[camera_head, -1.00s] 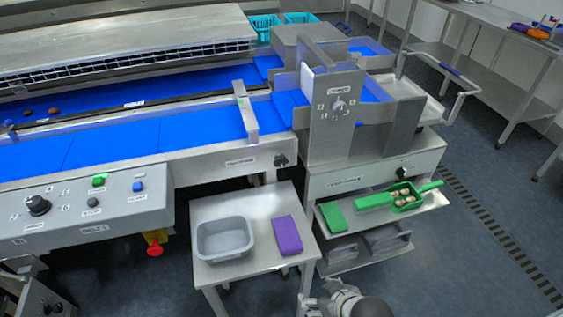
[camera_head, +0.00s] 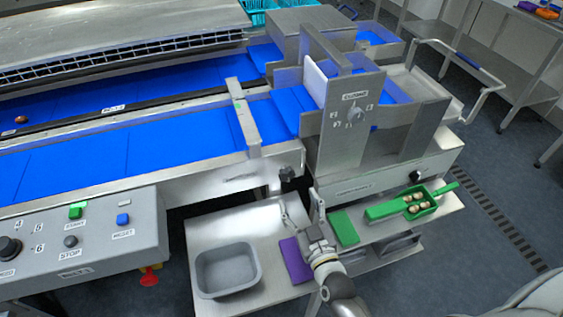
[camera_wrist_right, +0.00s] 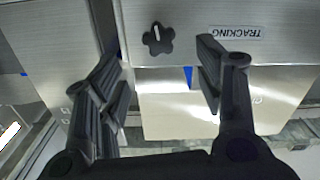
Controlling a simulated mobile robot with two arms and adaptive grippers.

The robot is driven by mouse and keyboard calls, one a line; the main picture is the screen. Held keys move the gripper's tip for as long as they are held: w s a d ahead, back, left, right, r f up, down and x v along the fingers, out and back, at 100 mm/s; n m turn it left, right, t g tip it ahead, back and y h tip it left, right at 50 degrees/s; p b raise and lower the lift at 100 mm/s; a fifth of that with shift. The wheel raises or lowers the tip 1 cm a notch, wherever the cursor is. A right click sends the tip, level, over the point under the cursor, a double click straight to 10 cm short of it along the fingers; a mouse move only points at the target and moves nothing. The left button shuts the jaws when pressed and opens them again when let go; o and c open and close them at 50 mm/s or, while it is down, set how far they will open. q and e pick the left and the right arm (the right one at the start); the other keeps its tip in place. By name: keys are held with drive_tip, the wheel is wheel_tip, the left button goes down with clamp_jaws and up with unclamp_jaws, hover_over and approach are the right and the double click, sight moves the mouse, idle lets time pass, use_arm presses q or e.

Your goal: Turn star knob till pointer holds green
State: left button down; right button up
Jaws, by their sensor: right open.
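A black star knob (camera_head: 286,172) sits on the steel front of the conveyor, right of a small label. In the right wrist view the star knob (camera_wrist_right: 158,39) has a pale line on it, and a TRACKING label (camera_wrist_right: 236,32) beside it reads upside down. My right gripper (camera_head: 301,210) is below the knob, its fingers pointing up toward it. In the right wrist view the gripper (camera_wrist_right: 162,76) is open and empty, with the knob beyond the fingertips and between their lines. My left gripper is not in view.
A steel side table (camera_head: 202,228) with a grey tub (camera_head: 228,270) and a purple block (camera_head: 296,260) lies beneath the knob. A green pad (camera_head: 344,228) and a green scoop (camera_head: 385,209) rest on the shelf at right. Another dark knob (camera_head: 417,176) is on the right-hand cabinet.

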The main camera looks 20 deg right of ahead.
sight(288, 176)
drive_tip(key=w, duration=0.4)
drive_tip(key=w+p, duration=0.1)
drive_tip(key=w, duration=0.1)
drive_tip(key=shift+w+a+r, duration=0.1)
drive_tip(key=shift+w+r, duration=0.05)
drive_tip(key=shift+r, duration=0.1)
drive_tip(key=w, duration=0.3)
drive_tip(key=shift+w, duration=0.25)
drive_tip(key=shift+w+f, duration=0.1)
drive_tip(key=shift+w, duration=0.15)
drive_tip(key=shift+s, duration=0.1)
drive_tip(key=shift+c, duration=0.6)
drive_tip(key=c, duration=0.9)
drive_tip(key=shift+m, duration=0.7)
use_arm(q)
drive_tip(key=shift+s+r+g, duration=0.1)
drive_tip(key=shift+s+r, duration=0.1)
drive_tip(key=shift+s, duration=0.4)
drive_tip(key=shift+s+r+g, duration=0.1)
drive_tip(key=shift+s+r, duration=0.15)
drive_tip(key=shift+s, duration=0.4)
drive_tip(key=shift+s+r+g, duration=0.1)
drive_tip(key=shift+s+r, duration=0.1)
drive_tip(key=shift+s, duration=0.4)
use_arm(e)
drive_tip(key=shift+m, duration=1.3)
